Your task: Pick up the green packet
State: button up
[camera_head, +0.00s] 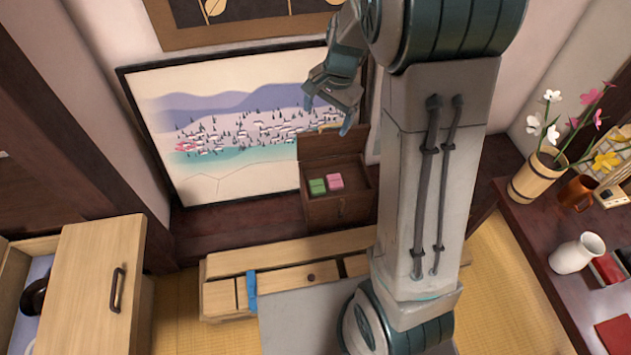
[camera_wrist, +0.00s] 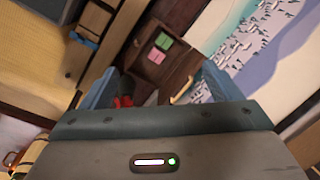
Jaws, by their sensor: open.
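The green packet (camera_head: 317,186) lies in the small dark wooden box (camera_head: 341,211), left of a pink packet (camera_head: 335,181). The box's lid stands open at the back. In the wrist view the green packet (camera_wrist: 155,55) shows beside the pink packet (camera_wrist: 163,41), beyond my fingers. My gripper (camera_head: 328,107) is above the box, near its raised lid, and apart from the packets. In the wrist view my gripper (camera_wrist: 155,88) has its two blue fingers spread, with nothing held between them.
A framed landscape picture (camera_head: 240,125) leans on the wall behind the box. A low wooden drawer bench (camera_head: 290,278) stands in front, with a blue cloth-like strip (camera_head: 252,291). At right, a dark table (camera_head: 535,235) holds a flower vase (camera_head: 540,177) and a white jug (camera_head: 576,254).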

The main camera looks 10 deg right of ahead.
jog(key=w+f+m+b, duration=0.2)
jog(key=w+f, duration=0.2)
jog(key=f, duration=0.5)
jog(key=w+f+m+b, duration=0.2)
jog(key=w+f+b, duration=0.15)
jog(key=f, duration=0.45)
jog(key=m+g+h+b, duration=0.1)
jog(key=m+h+b, duration=0.1)
jog(key=m+b, duration=0.2)
send_over(319, 185)
notch_tip(319, 185, down, 19)
notch_tip(319, 185, down, 7)
jog(key=shift+d+f+b, duration=0.1)
jog(key=shift+b, duration=0.85)
jog(key=shift+s+f+b, duration=0.1)
jog(key=shift+f+b, duration=0.7)
jog(key=shift+f, duration=1.9)
jog(key=c, duration=1.1)
